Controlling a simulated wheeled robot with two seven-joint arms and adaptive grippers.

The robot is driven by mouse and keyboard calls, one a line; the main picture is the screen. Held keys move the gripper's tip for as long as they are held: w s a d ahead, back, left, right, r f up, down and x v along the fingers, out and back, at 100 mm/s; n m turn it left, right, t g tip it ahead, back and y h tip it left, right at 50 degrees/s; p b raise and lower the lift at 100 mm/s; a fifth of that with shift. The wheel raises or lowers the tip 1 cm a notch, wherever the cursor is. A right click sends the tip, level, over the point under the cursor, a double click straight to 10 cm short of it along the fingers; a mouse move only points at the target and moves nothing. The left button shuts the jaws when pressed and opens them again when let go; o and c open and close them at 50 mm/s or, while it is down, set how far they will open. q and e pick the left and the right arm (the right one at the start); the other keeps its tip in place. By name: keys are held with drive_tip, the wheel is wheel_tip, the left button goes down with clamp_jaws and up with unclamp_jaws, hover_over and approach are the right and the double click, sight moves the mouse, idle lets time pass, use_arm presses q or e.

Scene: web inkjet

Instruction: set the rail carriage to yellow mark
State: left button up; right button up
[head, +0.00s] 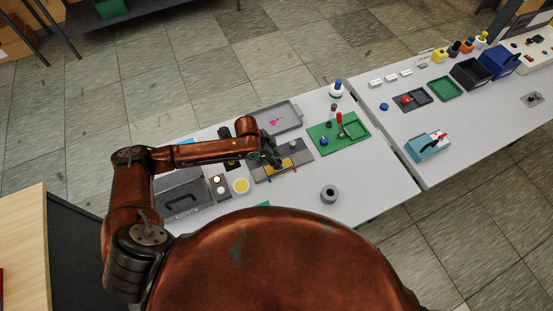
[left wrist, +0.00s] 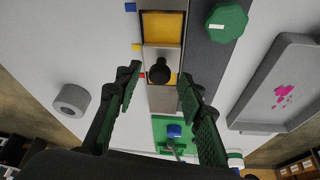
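The rail carriage (left wrist: 153,60) is a pale grey block with a black knob (left wrist: 160,72), on a rail with a yellow-orange section (left wrist: 163,27) in the left wrist view. A blue mark (left wrist: 130,7), a yellow mark (left wrist: 136,47) and a red mark (left wrist: 141,75) lie along the rail's left side. The knob appears level with the red mark. My left gripper (left wrist: 159,73) is open, with a finger on each side of the knob. In the head view my left gripper (head: 270,160) hides part of the rail base (head: 299,158). My right gripper is not in view.
A green octagonal piece (left wrist: 227,22) stands right of the rail. A grey tray (head: 284,117) lies behind it, and a green board (head: 325,144) with a red-handled tool lies to its right. A grey ring (head: 329,194) stands in front. A grey box (head: 181,193) is at left.

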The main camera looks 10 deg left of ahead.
use_arm(q)
drive_tip(key=v, duration=1.2)
idle(0.5)
